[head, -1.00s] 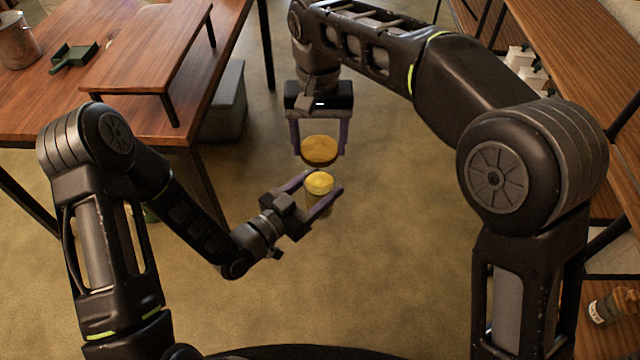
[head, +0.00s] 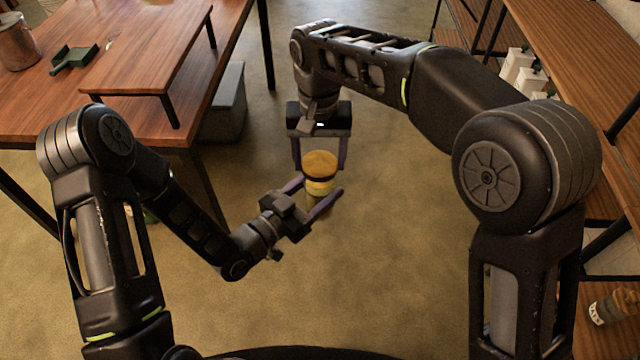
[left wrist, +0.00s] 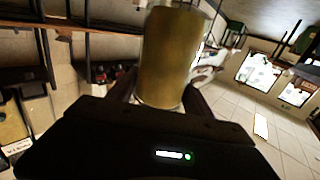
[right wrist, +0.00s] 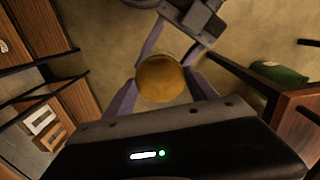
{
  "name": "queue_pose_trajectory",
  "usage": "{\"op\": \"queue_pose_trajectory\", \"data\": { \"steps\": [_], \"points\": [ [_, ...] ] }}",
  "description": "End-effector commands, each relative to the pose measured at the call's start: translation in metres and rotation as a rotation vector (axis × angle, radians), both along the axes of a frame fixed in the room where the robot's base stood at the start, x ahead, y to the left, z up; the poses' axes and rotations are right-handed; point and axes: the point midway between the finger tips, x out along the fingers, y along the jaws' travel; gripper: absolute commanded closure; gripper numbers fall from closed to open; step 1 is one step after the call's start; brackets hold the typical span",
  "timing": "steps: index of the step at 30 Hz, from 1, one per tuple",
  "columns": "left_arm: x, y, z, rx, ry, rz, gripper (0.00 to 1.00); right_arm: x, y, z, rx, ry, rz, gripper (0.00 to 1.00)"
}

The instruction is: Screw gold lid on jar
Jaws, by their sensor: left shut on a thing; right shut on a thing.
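The gold lid (head: 320,162) is held by my right gripper (head: 321,165), which points down from above. The jar (head: 319,187) is directly below the lid, with a yellowish inside, between the fingers of my left gripper (head: 316,198). In the head view the lid overlaps the jar's top; I cannot tell whether they touch. The right wrist view shows the round lid (right wrist: 160,79) between the right fingers, hiding most of the jar.
A wooden table (head: 45,110) with a raised shelf (head: 150,60), a green dustpan-like item (head: 74,58) and a metal pot (head: 15,42) stands at the left. A grey bin (head: 226,105) is beside it. Wooden shelving (head: 570,45) is at the right. The floor around the grippers is clear.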

Motion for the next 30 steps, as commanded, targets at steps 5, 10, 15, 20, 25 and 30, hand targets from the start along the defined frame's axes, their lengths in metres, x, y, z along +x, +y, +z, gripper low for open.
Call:
{"op": "queue_pose_trajectory", "data": {
  "steps": [5,10,15,20,25,30],
  "points": [
    [0.000,0.000,0.001,-0.001,-0.002,0.000,1.00,-0.001,0.000,0.001,0.001,-0.001,0.000,0.72],
    [0.000,0.000,0.001,-0.001,-0.002,0.000,1.00,-0.001,0.000,0.001,0.001,-0.001,0.000,0.72],
    [0.000,0.000,0.001,-0.001,-0.002,0.000,1.00,-0.001,0.000,0.001,0.001,-0.001,0.000,0.72],
    [0.000,0.000,0.001,-0.001,-0.003,0.000,1.00,-0.001,0.000,0.001,0.000,-0.001,0.000,0.72],
    [0.000,0.000,0.001,-0.001,-0.002,0.000,1.00,-0.001,0.000,-0.004,0.000,0.000,0.000,0.72],
    [0.000,0.000,0.001,-0.001,-0.002,0.000,1.00,-0.001,0.000,-0.014,0.000,0.001,0.000,0.72]
  ]
}}
